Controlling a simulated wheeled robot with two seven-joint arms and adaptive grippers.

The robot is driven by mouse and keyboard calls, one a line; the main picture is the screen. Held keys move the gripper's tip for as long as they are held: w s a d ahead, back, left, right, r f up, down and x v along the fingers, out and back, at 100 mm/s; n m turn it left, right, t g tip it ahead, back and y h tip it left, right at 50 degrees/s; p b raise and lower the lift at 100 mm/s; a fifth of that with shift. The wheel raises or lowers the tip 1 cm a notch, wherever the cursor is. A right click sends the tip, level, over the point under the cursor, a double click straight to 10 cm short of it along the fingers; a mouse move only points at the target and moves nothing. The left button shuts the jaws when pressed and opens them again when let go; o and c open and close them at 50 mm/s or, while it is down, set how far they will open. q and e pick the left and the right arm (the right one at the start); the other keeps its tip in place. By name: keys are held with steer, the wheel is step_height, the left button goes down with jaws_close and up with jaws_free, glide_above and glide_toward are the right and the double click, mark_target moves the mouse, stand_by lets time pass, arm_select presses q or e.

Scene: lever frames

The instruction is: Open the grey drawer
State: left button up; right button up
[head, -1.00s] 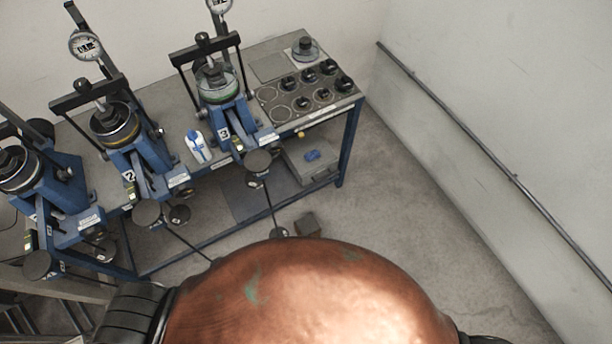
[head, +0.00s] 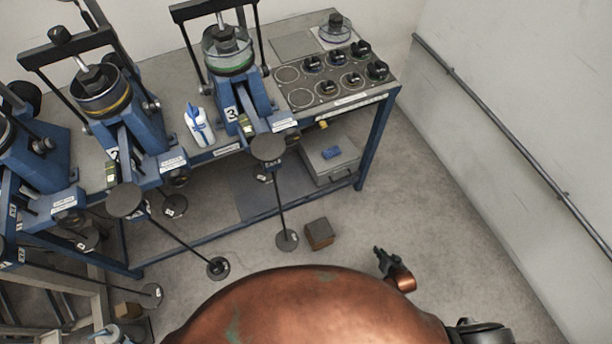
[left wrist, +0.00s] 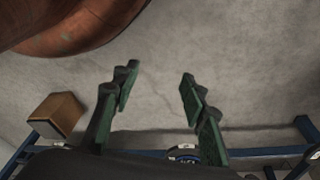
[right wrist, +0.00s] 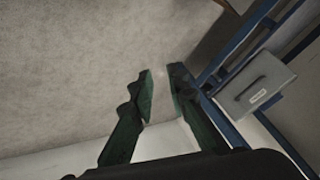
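A grey box-shaped unit (head: 325,170) sits on the low shelf under the right end of the bench, with a small blue object on top. A grey box with a white label also shows in the right wrist view (right wrist: 252,92), right of the fingers. My right gripper (head: 382,254) is in front of the bench, apart from the box. Its green fingers (right wrist: 162,84) are open and empty. My left gripper (left wrist: 157,80) is open and empty above the floor; the head view does not show it.
The blue-framed bench (head: 375,135) carries several lever presses and a panel of black knobs (head: 327,87). Levers with round weights (head: 287,240) hang over its front. A brown block (head: 319,234) lies on the floor. A railed wall (head: 520,100) stands right; floor between is clear.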

steer(key=w+a+f+m+t+y+b, duration=0.15)
steer(key=w+b, duration=0.35)
steer(key=w, duration=0.5)
steer(key=w+a+m+t+y+b, duration=0.1)
steer(key=w+a+m+t+b, duration=0.15)
steer(key=w+b, duration=0.5)
arm_select(q)
steer(key=w+d+r+h+b, duration=0.2)
steer(key=w+d+r+b, duration=0.25)
steer(key=w+b, duration=0.3)
arm_select(e)
steer(key=m+t+y, duration=0.2)
steer(key=m, duration=0.3)
glide_toward(344, 178)
steer(key=w+f, duration=0.2)
arm_select(q)
steer(key=w+d+f+t+b, duration=0.2)
steer(key=w+f+t+b, duration=0.1)
steer(key=w+f, duration=0.1)
steer(key=shift+d+f+n+t, duration=0.3)
steer(key=shift+d+f+n, duration=0.1)
steer(key=shift+f, duration=0.4)
arm_select(e)
steer(key=x, duration=0.5)
steer(key=r+x, duration=0.1)
steer(key=x, duration=0.2)
steer(key=shift+w+a+f, duration=0.1)
steer(key=shift+a, duration=0.1)
steer(key=shift+c, duration=0.6)
jaws_close()
